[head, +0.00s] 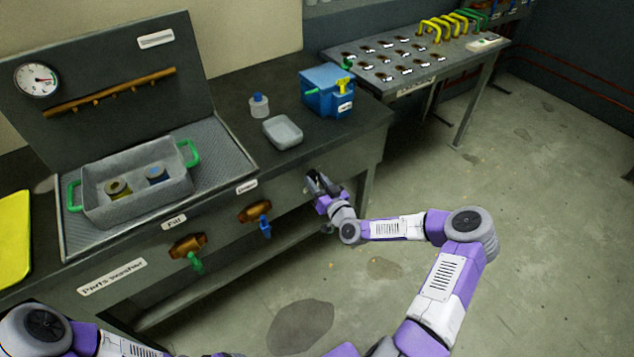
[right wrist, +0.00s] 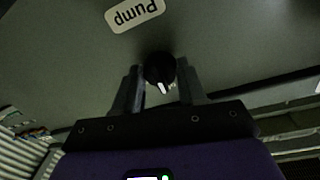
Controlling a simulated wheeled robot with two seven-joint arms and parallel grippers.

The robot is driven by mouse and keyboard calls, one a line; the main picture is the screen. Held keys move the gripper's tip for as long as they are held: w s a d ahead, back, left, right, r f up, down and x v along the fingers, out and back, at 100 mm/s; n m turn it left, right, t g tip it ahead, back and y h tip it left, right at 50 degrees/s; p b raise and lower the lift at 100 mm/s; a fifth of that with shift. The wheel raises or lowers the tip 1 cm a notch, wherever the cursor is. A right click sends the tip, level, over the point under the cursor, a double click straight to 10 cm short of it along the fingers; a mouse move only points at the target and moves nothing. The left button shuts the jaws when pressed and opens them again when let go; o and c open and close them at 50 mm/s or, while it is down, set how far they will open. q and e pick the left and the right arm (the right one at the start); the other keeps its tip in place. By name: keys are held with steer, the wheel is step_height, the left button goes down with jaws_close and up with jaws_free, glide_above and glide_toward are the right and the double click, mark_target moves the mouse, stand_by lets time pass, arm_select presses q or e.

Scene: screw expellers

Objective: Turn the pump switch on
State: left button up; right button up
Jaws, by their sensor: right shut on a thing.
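The pump switch is a round black knob (right wrist: 159,70) with a white pointer mark, in the right wrist view. The mark points down and slightly right in that picture. A "Pump" label (right wrist: 135,12), upside down there, is on the grey panel beside the knob. My right gripper (right wrist: 160,82) is shut on the knob, one finger on each side. In the head view my right gripper (head: 318,184) is at the right end of the bench's front panel and hides the knob. My left arm shows only in the bottom left corner; its gripper is out of view.
The fill valve (head: 188,246) and drain valve (head: 256,212) stick out of the front panel to the left. A grey basket (head: 140,195) with two parts, a grey dish (head: 283,132) and a blue box (head: 328,92) stand on the bench. The floor at right is clear.

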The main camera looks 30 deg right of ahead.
steer(key=m, duration=0.5)
steer(key=shift+r+m, duration=0.1)
steer(key=shift+m, duration=0.3)
steer(key=m, duration=0.5)
steer(key=shift+g+y+p, duration=0.3)
steer(key=shift+g, duration=0.1)
steer(key=shift+m, duration=0.3)
steer(key=o, duration=1.1)
steer(key=shift+c, duration=0.2)
steer(key=s+p, duration=0.2)
steer(key=s, duration=0.5)
steer(key=shift+s+r, duration=0.3)
steer(key=shift+s, duration=0.05)
